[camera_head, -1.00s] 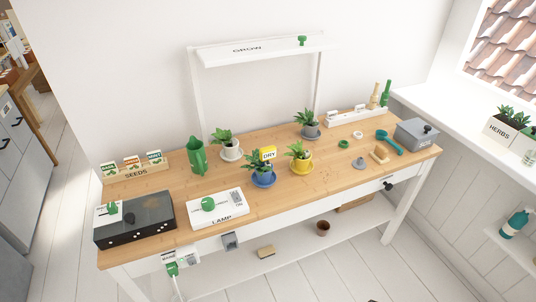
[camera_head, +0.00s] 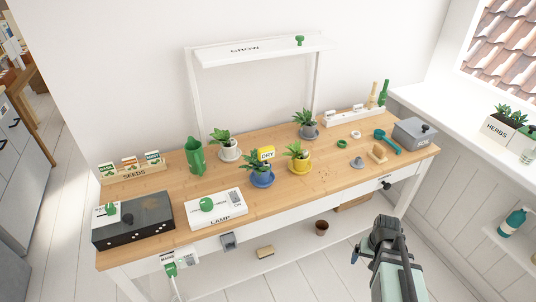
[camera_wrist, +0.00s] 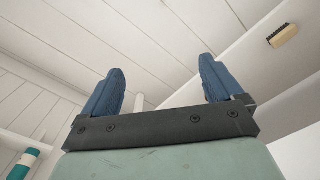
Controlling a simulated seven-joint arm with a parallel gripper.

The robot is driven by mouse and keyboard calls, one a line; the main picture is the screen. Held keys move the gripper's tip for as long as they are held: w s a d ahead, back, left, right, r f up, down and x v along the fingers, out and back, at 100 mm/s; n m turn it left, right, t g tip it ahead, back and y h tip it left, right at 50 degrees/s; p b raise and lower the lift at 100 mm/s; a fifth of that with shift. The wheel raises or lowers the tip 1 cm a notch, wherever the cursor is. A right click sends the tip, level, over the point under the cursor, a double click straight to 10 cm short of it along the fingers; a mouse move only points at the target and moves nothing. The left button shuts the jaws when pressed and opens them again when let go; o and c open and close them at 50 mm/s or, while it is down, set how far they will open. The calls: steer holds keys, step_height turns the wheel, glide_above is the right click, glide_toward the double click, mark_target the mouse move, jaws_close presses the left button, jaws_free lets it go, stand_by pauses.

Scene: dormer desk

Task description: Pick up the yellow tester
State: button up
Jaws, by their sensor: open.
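The yellow tester (camera_head: 266,153) is a small yellow-topped tag with a white face reading DRY. It stands upright in the plant in the blue pot (camera_head: 262,179), near the middle of the wooden desk. Its lower part is hidden by leaves. My gripper (camera_head: 368,250) is at the lower right in the head view, in front of the desk's front edge and well away from the tester. In the wrist view my gripper (camera_wrist: 163,88) has two blue fingers spread apart with nothing between them. The tester is not in the wrist view.
A yellow pot (camera_head: 300,165) stands right beside the blue pot, and a white pot (camera_head: 229,154) behind left. A white LAMP box (camera_head: 216,207) lies in front left. A white shelf frame (camera_head: 262,50) marked GROW rises behind. A brush (camera_wrist: 283,35) shows in the wrist view.

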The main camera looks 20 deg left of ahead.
steer(key=w+a+r+n+t, duration=0.1)
steer(key=w+a+r+n, duration=0.1)
steer(key=w+a+r, duration=0.6)
steer(key=n+t+y, duration=0.2)
steer(key=n+y, duration=0.1)
steer(key=n, duration=0.3)
glide_toward(267, 148)
steer(key=x, duration=0.6)
steer(key=shift+s+d+f, duration=0.15)
steer(key=shift+s+f, duration=0.05)
steer(key=shift+s, duration=0.2)
steer(key=shift+w+x, duration=0.15)
steer(key=shift+x, duration=1.15)
steer(key=shift+w+x, duration=0.2)
steer(key=shift+x, duration=1.15)
steer(key=shift+r, duration=0.2)
steer(key=shift+c, duration=0.3)
steer(key=c, duration=1.1)
